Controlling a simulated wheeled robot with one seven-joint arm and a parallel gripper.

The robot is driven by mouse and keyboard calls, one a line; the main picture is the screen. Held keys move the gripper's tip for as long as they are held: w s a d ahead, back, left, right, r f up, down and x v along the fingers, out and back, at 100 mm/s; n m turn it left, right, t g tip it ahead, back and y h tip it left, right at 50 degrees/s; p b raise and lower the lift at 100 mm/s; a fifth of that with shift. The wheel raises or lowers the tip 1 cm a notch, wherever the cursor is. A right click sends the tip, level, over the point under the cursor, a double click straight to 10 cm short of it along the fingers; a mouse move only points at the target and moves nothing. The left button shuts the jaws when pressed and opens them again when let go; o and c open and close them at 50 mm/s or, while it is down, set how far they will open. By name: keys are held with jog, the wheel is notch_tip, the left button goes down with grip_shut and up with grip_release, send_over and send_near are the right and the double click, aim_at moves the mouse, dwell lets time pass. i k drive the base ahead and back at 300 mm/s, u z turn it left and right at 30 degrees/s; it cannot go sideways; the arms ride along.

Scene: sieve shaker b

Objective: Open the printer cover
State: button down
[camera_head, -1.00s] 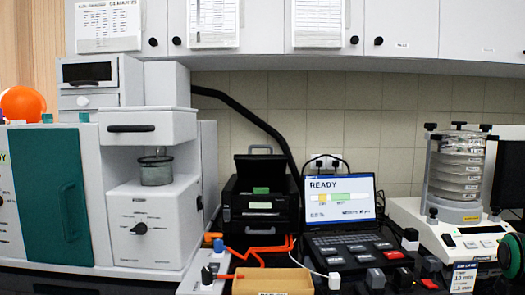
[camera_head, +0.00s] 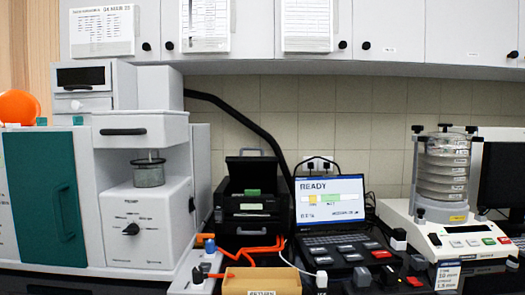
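The black printer (camera_head: 233,228) stands at the back of the counter, left of the laptop. A dark panel that looks like its cover (camera_head: 251,169) stands raised at the top rear. A small green piece (camera_head: 253,192) shows in the opening below the panel, with a pale strip beside it. My gripper is not in view, so its distance from the printer cannot be told.
A laptop (camera_head: 330,201) reading READY stands right of the printer. A tan tray (camera_head: 262,282) and orange cables (camera_head: 252,253) lie in front. A large grey-white machine (camera_head: 140,222) stands left, a sieve shaker (camera_head: 443,185) right. Wall cabinets (camera_head: 385,30) hang above.

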aim_at(241, 168)
jog(key=i, duration=1)
